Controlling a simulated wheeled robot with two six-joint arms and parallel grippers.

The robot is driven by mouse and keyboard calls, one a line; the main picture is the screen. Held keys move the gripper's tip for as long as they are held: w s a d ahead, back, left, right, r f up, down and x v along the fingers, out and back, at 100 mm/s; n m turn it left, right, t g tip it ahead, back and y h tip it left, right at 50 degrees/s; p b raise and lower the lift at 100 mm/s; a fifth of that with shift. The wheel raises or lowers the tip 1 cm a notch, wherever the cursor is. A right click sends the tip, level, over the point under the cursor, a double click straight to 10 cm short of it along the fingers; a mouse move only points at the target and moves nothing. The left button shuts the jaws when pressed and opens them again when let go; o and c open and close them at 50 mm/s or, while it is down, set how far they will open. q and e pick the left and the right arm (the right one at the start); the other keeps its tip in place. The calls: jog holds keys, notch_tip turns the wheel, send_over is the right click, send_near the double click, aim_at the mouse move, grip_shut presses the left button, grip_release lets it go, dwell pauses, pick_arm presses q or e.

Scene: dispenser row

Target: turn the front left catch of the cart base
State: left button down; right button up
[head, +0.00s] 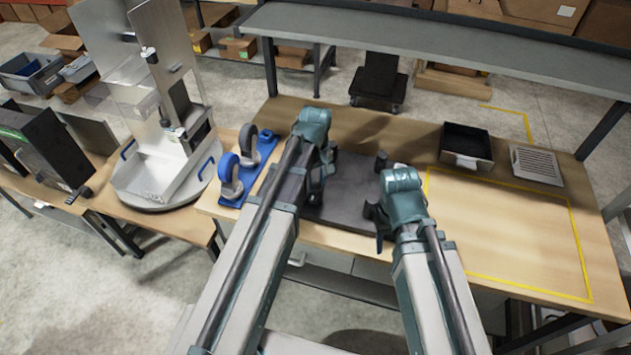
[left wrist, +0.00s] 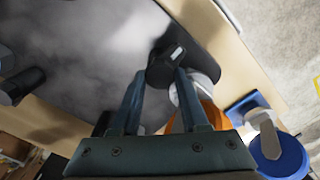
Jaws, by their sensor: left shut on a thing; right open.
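The cart base is a dark grey plate (head: 350,185) on the workbench, partly hidden by my arms. It also shows in the left wrist view (left wrist: 90,50). My left gripper (head: 317,187) is at the plate's left side. In the left wrist view its two fingers (left wrist: 160,85) are shut on a black catch (left wrist: 167,64) at the plate's edge. A white and orange caster (left wrist: 203,112) shows beside that catch, partly hidden by a finger. Another black catch (head: 381,159) stands at the plate's far right. My right gripper (head: 378,222) is open near the plate's front right.
Left of the plate, a blue holder (head: 266,180) carries casters with blue (head: 229,170) and grey wheels. A black bin (head: 466,146) and a vented panel (head: 536,164) lie at the back right. The yellow-outlined area (head: 500,225) is clear.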

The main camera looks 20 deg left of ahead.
aim_at(316, 185)
dwell(0.3)
pick_arm(q)
jog(key=shift+c, duration=2.1)
grip_release()
jog(key=shift+r, duration=0.1)
notch_tip(316, 185, up, 14)
jog(key=p, duration=1.4)
jog(key=shift+f, duration=0.2)
